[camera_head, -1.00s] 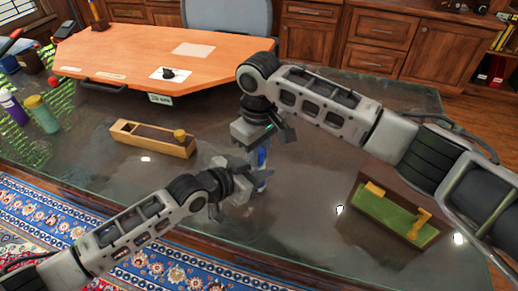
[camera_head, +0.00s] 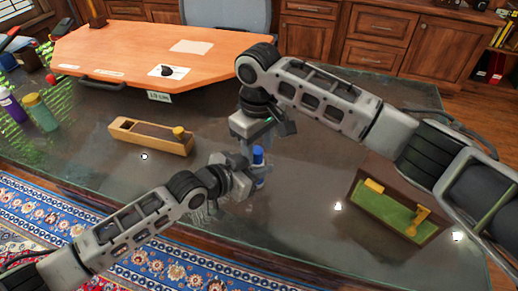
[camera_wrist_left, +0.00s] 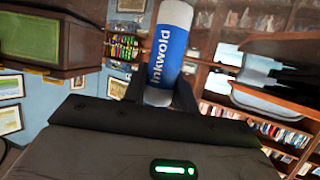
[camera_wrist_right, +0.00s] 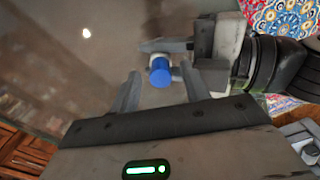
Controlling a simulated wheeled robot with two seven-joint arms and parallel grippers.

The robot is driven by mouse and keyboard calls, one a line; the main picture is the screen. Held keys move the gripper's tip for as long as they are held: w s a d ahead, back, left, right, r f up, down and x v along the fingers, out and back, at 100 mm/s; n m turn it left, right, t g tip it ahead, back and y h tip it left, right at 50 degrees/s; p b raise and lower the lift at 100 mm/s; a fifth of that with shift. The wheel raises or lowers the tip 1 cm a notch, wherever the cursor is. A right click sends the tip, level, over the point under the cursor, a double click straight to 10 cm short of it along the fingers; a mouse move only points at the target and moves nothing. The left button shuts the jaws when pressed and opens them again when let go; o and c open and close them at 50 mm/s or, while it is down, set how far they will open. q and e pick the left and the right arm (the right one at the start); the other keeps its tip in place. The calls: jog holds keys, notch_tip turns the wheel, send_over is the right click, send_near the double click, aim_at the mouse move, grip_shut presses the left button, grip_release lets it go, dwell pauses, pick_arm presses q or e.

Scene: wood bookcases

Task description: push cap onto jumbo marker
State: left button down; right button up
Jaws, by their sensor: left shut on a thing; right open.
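I cannot tell whether the cap is fully seated. My right gripper (camera_head: 265,140) is open just above the cap. In the right wrist view its fingers stand either side of the cap, with gaps.
A long wooden block with a yellow knob (camera_head: 150,141) lies left on the glass table. An orange desk board (camera_head: 120,55) lies behind; bottles (camera_head: 41,112) stand far left. Glass between them is clear.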

notch_tip(320, 180, up, 10)
jog(key=shift+r, duration=0.2)
pick_arm(q)
jog(key=c, duration=1)
grip_release()
jog(key=shift+c, duration=0.2)
jog(key=v, duration=1.6)
jog(key=shift+d+r, duration=0.1)
jog(key=shift+r, duration=0.05)
